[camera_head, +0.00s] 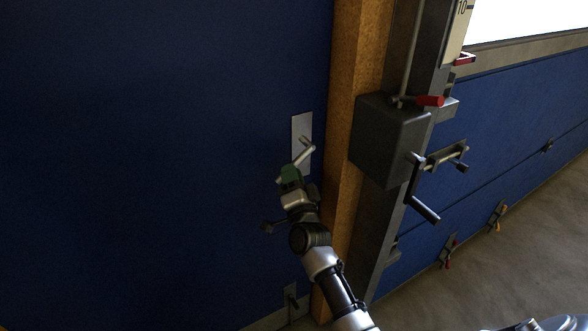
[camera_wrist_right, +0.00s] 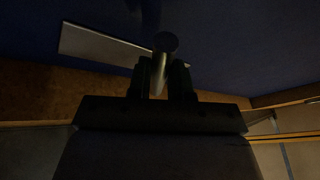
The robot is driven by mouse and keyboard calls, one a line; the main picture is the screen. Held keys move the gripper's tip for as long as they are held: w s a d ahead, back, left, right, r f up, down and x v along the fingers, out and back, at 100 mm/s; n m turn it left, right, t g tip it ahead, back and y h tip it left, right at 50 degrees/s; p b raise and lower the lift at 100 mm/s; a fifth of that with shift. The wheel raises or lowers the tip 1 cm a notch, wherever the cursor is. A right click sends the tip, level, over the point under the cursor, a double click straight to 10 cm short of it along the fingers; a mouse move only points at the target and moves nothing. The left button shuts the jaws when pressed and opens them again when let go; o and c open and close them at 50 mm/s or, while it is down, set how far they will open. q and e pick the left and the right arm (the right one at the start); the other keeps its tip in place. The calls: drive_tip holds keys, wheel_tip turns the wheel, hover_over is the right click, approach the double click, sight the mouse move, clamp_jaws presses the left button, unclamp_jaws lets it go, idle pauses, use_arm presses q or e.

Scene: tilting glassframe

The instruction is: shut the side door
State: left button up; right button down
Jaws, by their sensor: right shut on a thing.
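The side door (camera_head: 170,140) is a large dark blue panel that fills the left of the head view. Its right edge runs along a wooden post, and I cannot tell whether a narrow gap remains there. A metal lever handle (camera_head: 304,147) sits on a pale plate (camera_head: 301,125) near that edge. My right gripper (camera_head: 289,176) is at the handle's lower left end. In the right wrist view, its dark fingers (camera_wrist_right: 160,80) are shut on the handle's bar (camera_wrist_right: 158,66), with the plate behind. My left gripper is not in view.
A wooden post (camera_head: 352,70) stands right of the door. Beside it is a dark box (camera_head: 388,140) with a crank (camera_head: 420,195) sticking out. Blue panels (camera_head: 500,150) with clamps continue right. Bare floor (camera_head: 460,285) lies at lower right.

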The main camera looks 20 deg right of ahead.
drive_tip(key=c, duration=1.2)
unclamp_jaws()
drive_tip(key=shift+s, duration=0.25)
drive_tip(key=shift+c, duration=0.2)
drive_tip(key=shift+o, duration=1)
drive_tip(key=shift+s+r, duration=0.2)
drive_tip(key=shift+s, duration=0.1)
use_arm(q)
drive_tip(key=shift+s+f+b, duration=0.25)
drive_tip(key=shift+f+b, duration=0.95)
use_arm(e)
drive_tip(key=v, duration=1)
drive_tip(key=shift+s+f, duration=0.2)
drive_tip(key=shift+s, duration=0.1)
drive_tip(key=shift+a, duration=0.1)
